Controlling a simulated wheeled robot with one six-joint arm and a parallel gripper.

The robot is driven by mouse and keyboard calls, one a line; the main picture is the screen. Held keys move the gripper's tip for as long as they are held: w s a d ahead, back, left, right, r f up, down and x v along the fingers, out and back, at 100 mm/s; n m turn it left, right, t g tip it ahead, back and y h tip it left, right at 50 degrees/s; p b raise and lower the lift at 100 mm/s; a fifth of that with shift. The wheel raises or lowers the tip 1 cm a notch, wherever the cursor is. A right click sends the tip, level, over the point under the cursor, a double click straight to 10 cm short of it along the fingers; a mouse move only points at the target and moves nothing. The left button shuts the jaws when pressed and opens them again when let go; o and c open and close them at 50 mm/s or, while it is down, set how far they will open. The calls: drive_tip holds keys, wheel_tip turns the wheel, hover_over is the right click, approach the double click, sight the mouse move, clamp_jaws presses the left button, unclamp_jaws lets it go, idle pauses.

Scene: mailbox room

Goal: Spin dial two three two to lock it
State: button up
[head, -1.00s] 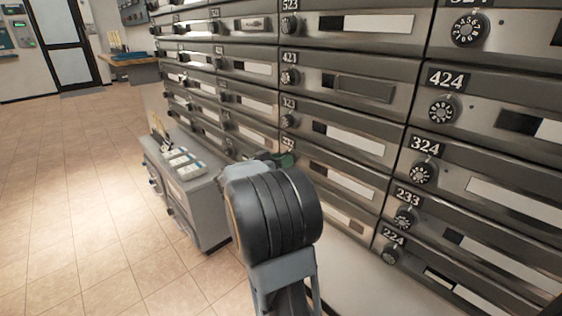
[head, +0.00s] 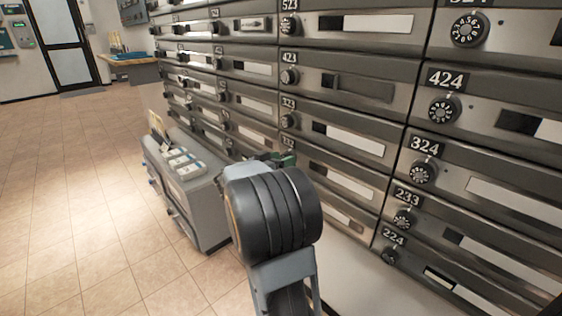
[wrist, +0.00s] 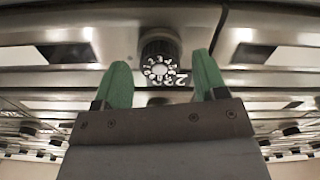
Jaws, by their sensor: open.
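A black round dial with white figures (wrist: 160,66) shows in the wrist view, set in a grey metal mailbox front. A number plate (wrist: 168,83) lies right by it, partly covered and seen upside down. My gripper (wrist: 161,60) is open, with one green finger on each side of the dial and visible gaps on both sides. I cannot tell how deep the fingers reach. In the head view the plate 232 (head: 287,141) shows above my gripper's green finger (head: 286,160). My arm hides the dial under that plate.
Other mailboxes with dials surround it, such as 323 (head: 288,121), 324 (head: 421,172) and 233 (head: 403,220). A grey cabinet (head: 190,210) with small boxes on top stands left of my arm. The tiled floor (head: 80,200) at left is clear.

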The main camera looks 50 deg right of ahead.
drive_tip(key=w+a+p, duration=0.1)
drive_tip(key=a+p, duration=0.2)
drive_tip(key=a, duration=1.1)
drive_tip(key=shift+d+r, duration=0.1)
idle(0.3)
drive_tip(key=s+a+r+n+y+p, duration=0.35)
drive_tip(key=r+p, duration=0.35)
drive_tip(key=p, duration=0.3)
drive_tip(key=s+a+r+n+y+p, duration=0.2)
drive_tip(key=s+r+n+y+p, duration=0.25)
drive_tip(key=r+p, duration=0.4)
drive_tip(key=s+a+r+n+t+y+p, duration=0.2)
drive_tip(key=a+r+n+y+p, duration=0.2)
drive_tip(key=a+r+p, duration=0.3)
drive_tip(key=s+a+r+n+t+y+p, duration=0.1)
drive_tip(key=a+r+n+y+p, duration=0.3)
drive_tip(key=r+p, duration=0.5)
drive_tip(key=a+t+y+p, duration=0.1)
drive_tip(key=a+y+p, duration=0.1)
drive_tip(key=p, duration=0.3)
drive_tip(key=shift+s+a+n+t, duration=0.35)
drive_tip(key=shift+a+n+t, duration=0.05)
drive_tip(key=shift+a, duration=0.45)
